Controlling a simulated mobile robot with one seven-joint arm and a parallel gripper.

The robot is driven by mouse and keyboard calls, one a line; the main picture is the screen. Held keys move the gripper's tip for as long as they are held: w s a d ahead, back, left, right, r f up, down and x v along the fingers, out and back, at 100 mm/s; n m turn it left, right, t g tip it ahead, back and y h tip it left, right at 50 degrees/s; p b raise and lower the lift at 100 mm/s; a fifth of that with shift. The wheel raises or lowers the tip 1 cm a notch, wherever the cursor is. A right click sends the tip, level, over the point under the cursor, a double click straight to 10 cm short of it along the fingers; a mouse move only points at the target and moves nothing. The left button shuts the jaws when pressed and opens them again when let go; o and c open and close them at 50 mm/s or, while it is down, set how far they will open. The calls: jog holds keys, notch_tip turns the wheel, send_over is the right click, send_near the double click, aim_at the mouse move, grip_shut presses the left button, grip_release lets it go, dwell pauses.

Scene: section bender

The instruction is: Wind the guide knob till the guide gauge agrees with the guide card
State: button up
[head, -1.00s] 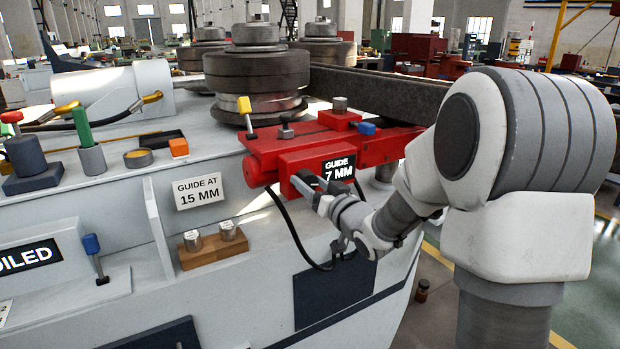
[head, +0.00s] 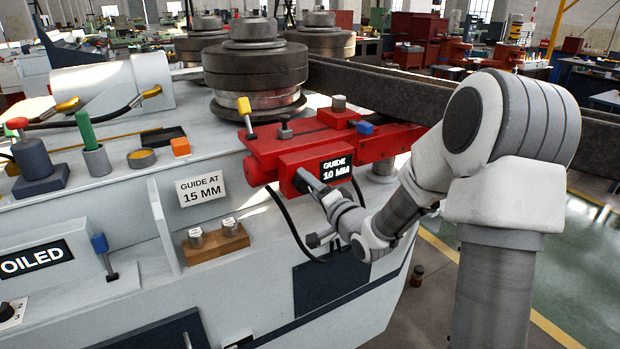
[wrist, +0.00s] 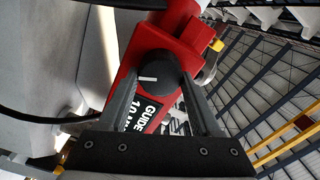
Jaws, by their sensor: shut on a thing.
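The red guide unit (head: 318,145) sits on the machine's right end. Its black guide gauge (head: 337,168) reads "GUIDE 10 MM" and is partly seen in the wrist view (wrist: 143,114). The white guide card (head: 202,190) on the machine front reads "GUIDE AT 15 MM". The dark round guide knob (wrist: 153,76), with a white pointer line, is on the red block's face, left of the gauge in the head view. My gripper (wrist: 158,80) is shut on the knob, one finger on each side.
Black cables (head: 290,232) hang below the red unit, close to my gripper. A wooden block with two metal pieces (head: 216,242) is at lower left. Blue (head: 364,127) and yellow (head: 246,112) handled parts are on and near the red unit.

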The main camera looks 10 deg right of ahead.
jog(key=shift+m+p, duration=0.65)
jog(key=shift+m, duration=0.55)
jog(key=shift+f, duration=0.1)
jog(key=o, duration=1.4)
jog(key=shift+s, duration=0.1)
